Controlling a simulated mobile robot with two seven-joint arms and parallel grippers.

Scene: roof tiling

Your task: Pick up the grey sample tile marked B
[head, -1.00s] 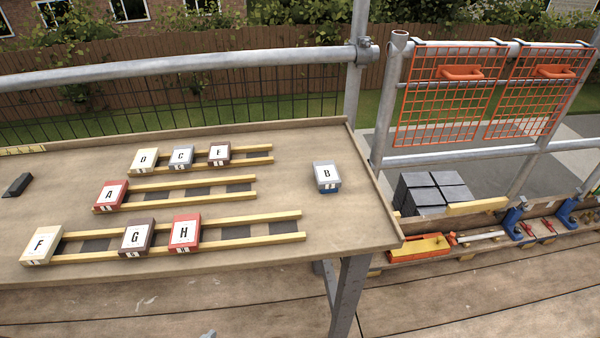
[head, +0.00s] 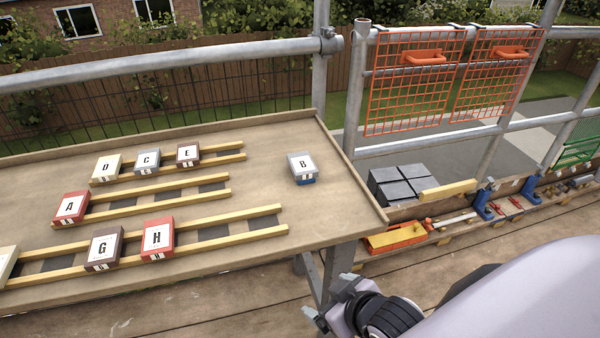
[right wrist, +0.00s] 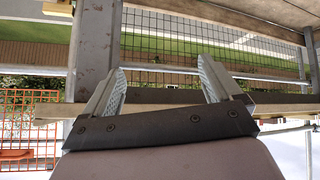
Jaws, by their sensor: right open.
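The grey sample tile marked B (head: 302,167) lies at the right end of the wooden table, with a blue block or base under it. My right gripper (head: 318,318) is at the bottom of the head view, below and in front of the table's right end, apart from the tile. In the right wrist view its two fingers (right wrist: 162,85) are spread with nothing between them. The tile is not in the right wrist view. My left gripper is not in view.
Other lettered tiles, such as the red H (head: 157,239) and A (head: 70,207), sit on yellow rails left of tile B. The table (head: 335,210) has a raised rim. A table leg (right wrist: 95,40) is close to my right gripper. Orange mesh panels (head: 415,80) hang on the railing.

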